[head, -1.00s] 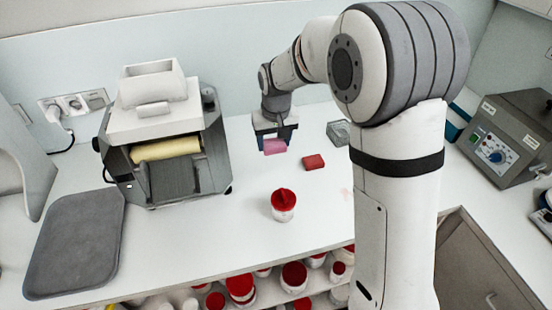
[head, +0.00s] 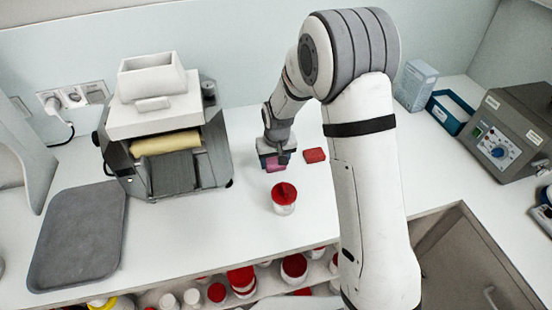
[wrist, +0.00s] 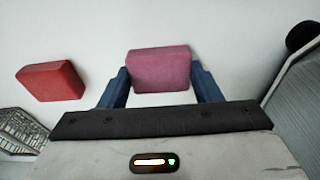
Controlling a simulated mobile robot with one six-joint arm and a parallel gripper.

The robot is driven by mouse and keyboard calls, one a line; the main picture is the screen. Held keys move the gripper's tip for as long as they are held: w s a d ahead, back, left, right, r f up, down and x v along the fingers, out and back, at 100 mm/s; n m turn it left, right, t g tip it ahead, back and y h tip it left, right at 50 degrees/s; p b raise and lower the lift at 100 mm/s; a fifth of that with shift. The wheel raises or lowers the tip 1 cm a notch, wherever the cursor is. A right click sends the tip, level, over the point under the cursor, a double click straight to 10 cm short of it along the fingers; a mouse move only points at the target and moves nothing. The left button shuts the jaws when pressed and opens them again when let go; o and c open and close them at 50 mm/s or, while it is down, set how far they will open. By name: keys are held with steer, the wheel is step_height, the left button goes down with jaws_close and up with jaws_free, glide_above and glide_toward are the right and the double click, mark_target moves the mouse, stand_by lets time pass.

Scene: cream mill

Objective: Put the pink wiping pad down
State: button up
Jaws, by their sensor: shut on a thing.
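The pink wiping pad (wrist: 160,70) is between the two blue fingers of my gripper (wrist: 160,88) in the wrist view. My gripper is shut on it. In the head view, the pad (head: 276,166) shows under my gripper (head: 277,162), low over the white counter, behind the red-lidded jar. I cannot tell whether the pad touches the counter. A red pad (head: 314,155) lies on the counter just right of my gripper, apart from it; it also shows at the left in the wrist view (wrist: 50,81).
A red-lidded jar (head: 284,199) stands on the counter in front of my gripper. The mill (head: 165,140) with its yellow roller stands to the left. A wire basket (wrist: 20,130) shows in the wrist view.

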mark_target(277, 167)
steer(key=o, duration=1.1)
steer(key=shift+f, duration=0.1)
steer(key=shift+r, duration=0.65)
step_height(277, 167, up, 11)
steer(key=s+b, duration=0.2)
steer(key=s+d+r+m, duration=0.2)
steer(key=s+d+r, duration=0.6)
steer(key=s+d, duration=0.3)
steer(key=shift+m+t, duration=0.6)
steer(key=shift+t, duration=0.2)
steer(key=shift+s+d+r, duration=0.1)
steer(key=shift+s+d, duration=0.8)
steer(key=shift+s, duration=1.3)
steer(key=shift+s+d+r, duration=0.1)
steer(key=shift+s+d, duration=0.75)
steer(key=shift+s, duration=1.4)
steer(key=shift+s+d+r, duration=0.1)
steer(key=shift+s+d, duration=0.8)
steer(key=shift+s, duration=1.3)
